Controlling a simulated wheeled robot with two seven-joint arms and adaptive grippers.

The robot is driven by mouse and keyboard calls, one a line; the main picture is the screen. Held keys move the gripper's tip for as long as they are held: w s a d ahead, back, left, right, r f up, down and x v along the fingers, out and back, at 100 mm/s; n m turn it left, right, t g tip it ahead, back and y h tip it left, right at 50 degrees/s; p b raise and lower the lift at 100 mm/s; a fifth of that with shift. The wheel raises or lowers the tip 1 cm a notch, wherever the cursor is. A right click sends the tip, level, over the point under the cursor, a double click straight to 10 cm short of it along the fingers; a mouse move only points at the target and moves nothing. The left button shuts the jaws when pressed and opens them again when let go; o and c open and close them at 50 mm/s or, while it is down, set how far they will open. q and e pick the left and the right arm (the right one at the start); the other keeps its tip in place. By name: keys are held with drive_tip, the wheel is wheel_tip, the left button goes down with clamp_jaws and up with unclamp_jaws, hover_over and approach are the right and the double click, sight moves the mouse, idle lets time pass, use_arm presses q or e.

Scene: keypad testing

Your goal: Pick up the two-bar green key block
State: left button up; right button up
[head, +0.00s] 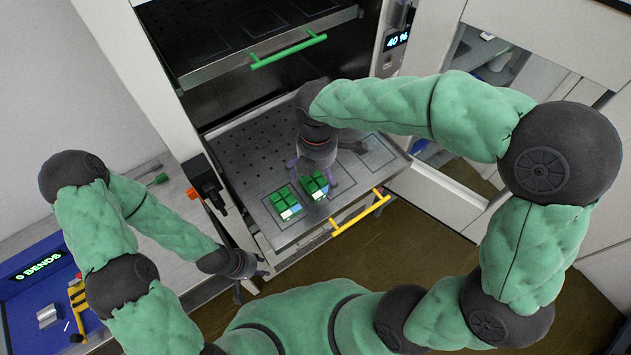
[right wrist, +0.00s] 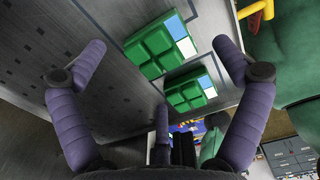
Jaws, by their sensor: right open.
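Two green key blocks, each with several raised green keys and a white and blue label end, sit on the pulled-out metal tray (head: 240,153). In the head view one block (head: 284,203) is on the left and the other (head: 315,185) on the right. The right wrist view shows a larger, nearer block (right wrist: 160,46) and a second block (right wrist: 190,92). The bar marks are too small to read, so I cannot tell which is two-bar. My right gripper (head: 316,173) is open above the blocks, its purple fingers spread and empty. My left gripper (head: 254,278) is open and empty, left of the tray's front.
A yellow handle (head: 360,213) runs along the tray's front edge. Above is a second shelf with a green handle (head: 289,50). A display (head: 397,40) reads 40 %. An orange-and-black part (head: 203,188) stands at the cabinet's left post. A blue bin area (head: 40,290) lies at lower left.

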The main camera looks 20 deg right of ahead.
sight(316, 182)
wheel_tip(316, 182, down, 3)
drive_tip(key=shift+f, duration=0.15)
drive_tip(key=c, duration=1.3)
drive_tip(key=shift+c, duration=0.2)
